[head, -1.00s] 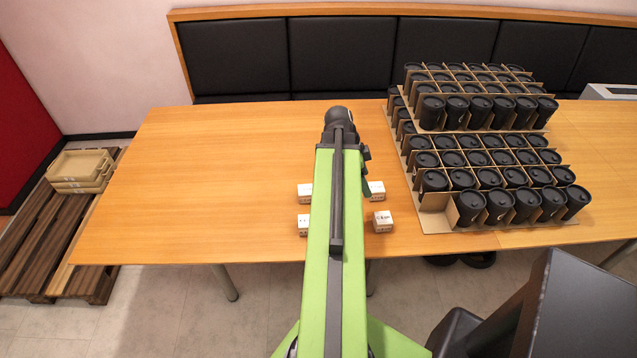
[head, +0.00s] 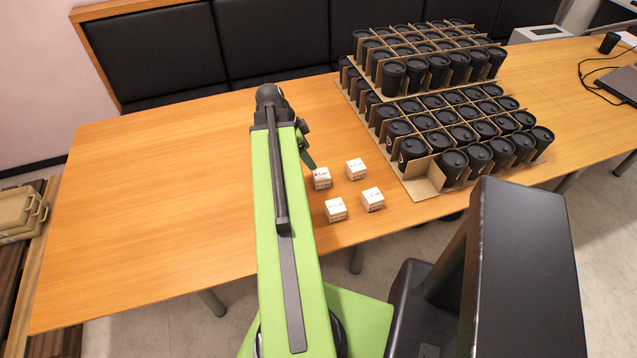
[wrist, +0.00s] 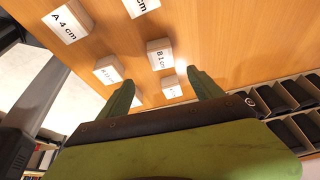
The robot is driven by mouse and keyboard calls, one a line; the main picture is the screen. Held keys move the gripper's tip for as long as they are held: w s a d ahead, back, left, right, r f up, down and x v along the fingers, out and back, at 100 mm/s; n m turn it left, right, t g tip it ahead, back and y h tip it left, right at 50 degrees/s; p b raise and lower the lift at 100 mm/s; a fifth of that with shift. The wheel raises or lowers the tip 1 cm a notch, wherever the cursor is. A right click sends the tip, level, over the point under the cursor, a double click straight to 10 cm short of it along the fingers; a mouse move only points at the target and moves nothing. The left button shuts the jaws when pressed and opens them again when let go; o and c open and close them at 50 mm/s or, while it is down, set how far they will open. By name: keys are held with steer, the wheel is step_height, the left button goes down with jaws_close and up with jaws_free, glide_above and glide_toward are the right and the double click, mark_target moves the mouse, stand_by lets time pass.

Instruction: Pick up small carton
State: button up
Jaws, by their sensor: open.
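Several small white cartons with printed labels stand on the wooden table (head: 160,190). In the head view I see a back-left carton (head: 322,178), a back-right carton (head: 355,168), a front-left carton (head: 336,209) and a front-right carton (head: 373,199), all right of my green arm. In the wrist view, a carton labelled "A 4 cm" (wrist: 68,22) is at upper left and one labelled "B 1 cm" (wrist: 160,53) lies near the middle. My gripper (wrist: 162,92) is open, with green fingers apart and nothing held. Its jaws are mostly hidden in the head view.
Cardboard dividers holding many black lidded cups (head: 455,125) stand right of the cartons, stacked higher at the back. A black padded bench (head: 270,40) runs behind the table. A laptop (head: 615,85) lies at far right. The table's left part is clear.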

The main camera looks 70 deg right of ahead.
mark_target(321, 174)
steer(key=b+x, duration=0.6)
steer(key=x, duration=0.2)
steer(key=shift+w+f, duration=0.15)
steer(key=shift+f, duration=0.2)
steer(key=b+x, duration=0.5)
steer(key=shift+d, duration=0.2)
steer(key=shift+c, duration=0.3)
steer(key=c, duration=1.4)
steer(key=shift+r, duration=0.25)
